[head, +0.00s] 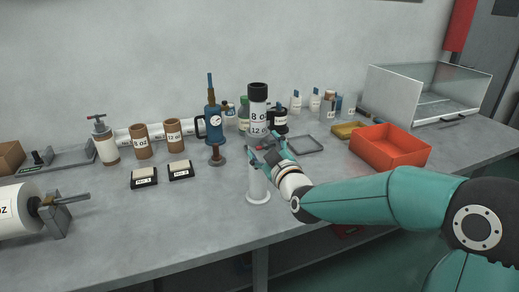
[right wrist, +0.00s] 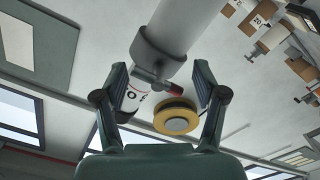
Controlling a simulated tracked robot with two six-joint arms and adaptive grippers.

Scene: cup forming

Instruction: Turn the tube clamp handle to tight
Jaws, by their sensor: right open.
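A pale upright tube (head: 258,183) with a black cap and 8 oz and 12 oz labels stands on a round base near the middle of the bench. In the right wrist view, a grey clamp collar (right wrist: 160,52) wraps the tube. A short handle with a red tip (right wrist: 174,89) sticks out from it. My right gripper (head: 262,150) is at the tube's mid-height, coming from the right. In the right wrist view, its open fingers (right wrist: 161,76) stand on either side of the handle, with gaps visible. In the head view the gripper hides most of the clamp. My left gripper is not in view.
A blue pump with a gauge (head: 214,122) stands left of the tube. Two black blocks (head: 145,183) lie in front of brown cups (head: 141,142). An orange bin (head: 390,148) and a glass-walled box (head: 420,95) are at the right.

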